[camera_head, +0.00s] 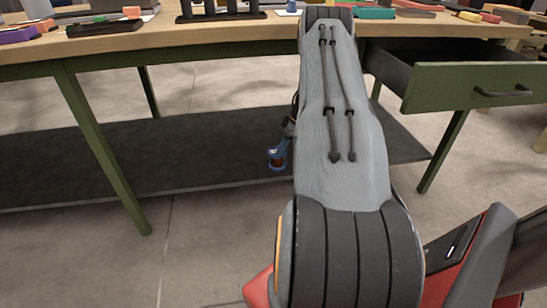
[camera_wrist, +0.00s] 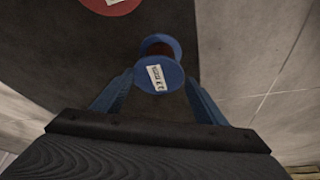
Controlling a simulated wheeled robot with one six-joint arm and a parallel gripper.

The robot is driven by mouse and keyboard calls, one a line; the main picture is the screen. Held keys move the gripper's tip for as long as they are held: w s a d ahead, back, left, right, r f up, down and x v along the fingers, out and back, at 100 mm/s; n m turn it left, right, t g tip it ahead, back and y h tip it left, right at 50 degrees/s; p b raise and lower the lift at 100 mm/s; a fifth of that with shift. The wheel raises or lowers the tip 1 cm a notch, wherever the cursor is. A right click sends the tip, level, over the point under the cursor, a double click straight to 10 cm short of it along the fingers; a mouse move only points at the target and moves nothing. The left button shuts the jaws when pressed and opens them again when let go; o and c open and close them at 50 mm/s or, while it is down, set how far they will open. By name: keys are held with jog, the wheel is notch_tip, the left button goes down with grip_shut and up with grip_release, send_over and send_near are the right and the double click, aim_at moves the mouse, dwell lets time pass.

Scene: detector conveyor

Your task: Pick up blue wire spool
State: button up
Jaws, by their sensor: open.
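The blue wire spool (camera_wrist: 158,76) has blue round flanges, a reddish-brown winding and a white label. In the wrist view it lies between the tips of my open gripper (camera_wrist: 159,80), with the blue fingers on either side. I cannot tell whether either finger touches it. In the head view a small blue and reddish-brown part, likely the spool (camera_head: 277,158), shows just left of my arm, over the dark lower shelf. My arm hides most of the gripper there.
A red disc with a white label (camera_wrist: 110,4) lies beyond the spool. The dark lower shelf (camera_head: 150,160) runs under the wooden workbench (camera_head: 150,40). A green drawer (camera_head: 470,85) stands open at right. A green table leg (camera_head: 105,150) stands at left.

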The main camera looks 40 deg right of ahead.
jog(key=shift+f+b, duration=0.5)
jog(key=shift+f, duration=0.45)
jog(key=shift+s+a+f, duration=0.1)
jog(key=shift+f, duration=0.45)
jog(key=b+x, duration=0.2)
jog(key=x, duration=0.1)
jog(key=shift+a+f, duration=0.15)
jog(key=shift+w+f+b, duration=0.45)
jog(key=shift+f+b, duration=0.1)
jog(key=shift+b, duration=0.15)
jog(key=shift+r, duration=0.1)
jog(key=shift+c, duration=0.2)
jog(key=shift+w+r, duration=0.15)
jog(key=c, duration=1.1)
